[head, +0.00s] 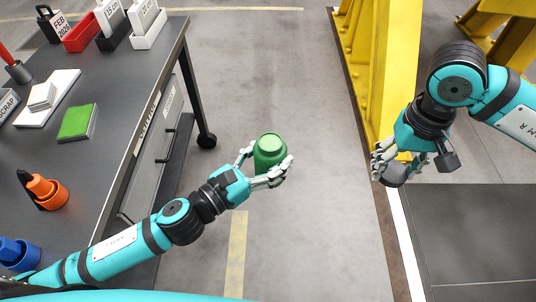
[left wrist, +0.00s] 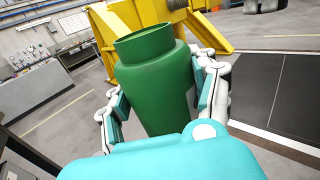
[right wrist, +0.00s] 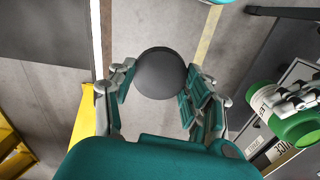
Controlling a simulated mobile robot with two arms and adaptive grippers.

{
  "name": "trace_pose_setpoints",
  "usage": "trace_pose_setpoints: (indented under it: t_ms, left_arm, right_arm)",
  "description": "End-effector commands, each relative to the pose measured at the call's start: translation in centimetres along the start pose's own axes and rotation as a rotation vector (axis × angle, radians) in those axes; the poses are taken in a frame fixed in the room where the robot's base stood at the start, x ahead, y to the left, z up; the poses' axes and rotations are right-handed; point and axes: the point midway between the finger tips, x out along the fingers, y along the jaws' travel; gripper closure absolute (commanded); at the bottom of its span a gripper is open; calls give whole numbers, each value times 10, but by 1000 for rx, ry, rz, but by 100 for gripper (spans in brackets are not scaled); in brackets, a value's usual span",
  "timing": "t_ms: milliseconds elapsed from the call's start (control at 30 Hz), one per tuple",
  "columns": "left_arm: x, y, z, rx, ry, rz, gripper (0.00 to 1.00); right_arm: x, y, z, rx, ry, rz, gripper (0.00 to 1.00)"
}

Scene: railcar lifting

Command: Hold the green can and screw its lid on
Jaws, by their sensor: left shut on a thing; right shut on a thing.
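The green can (head: 270,152) is held upright in my left gripper (head: 264,170), above the floor and to the right of the workbench. In the left wrist view the can (left wrist: 155,85) stands between the two fingers, and its open neck faces up with no lid on it. My right gripper (head: 388,164) is shut on a dark grey round lid (head: 394,174), well to the right of the can. In the right wrist view the lid (right wrist: 161,73) sits between the fingertips, and the green can (right wrist: 295,125) shows at the right edge.
The dark workbench (head: 120,85) on the left carries a green block (head: 77,122), an orange item (head: 42,188), a blue cup (head: 20,254) and several bins. A yellow steel frame (head: 385,70) stands behind my right gripper. The floor between the grippers is clear.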

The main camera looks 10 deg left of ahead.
Motion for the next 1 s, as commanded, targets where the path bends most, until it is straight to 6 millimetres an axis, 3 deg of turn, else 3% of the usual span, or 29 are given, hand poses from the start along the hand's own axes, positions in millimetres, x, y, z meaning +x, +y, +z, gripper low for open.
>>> trace_pose_setpoints:
  t_ms: [167,267,500,700,900,1000]
  left_arm:
    - [0,0,0,0,-1,1,99]
    - [0,0,1,0,-2,1,99]
    - [0,0,1,0,-2,1,99]
    - [0,0,1,0,-2,1,99]
    - [0,0,1,1,-2,1,99]
    - [0,0,1,1,-3,1,99]
  right_arm:
    - [-3,-7,-3,-5,1,-4,68]
    - [-10,-24,-11,-12,2,-14,68]
    - [-42,-104,-32,-42,0,-34,68]
    - [-72,-174,-34,-66,-3,-27,68]
    - [-90,-222,-26,-80,-3,-9,68]
    - [-95,-234,-22,-83,-2,-3,68]
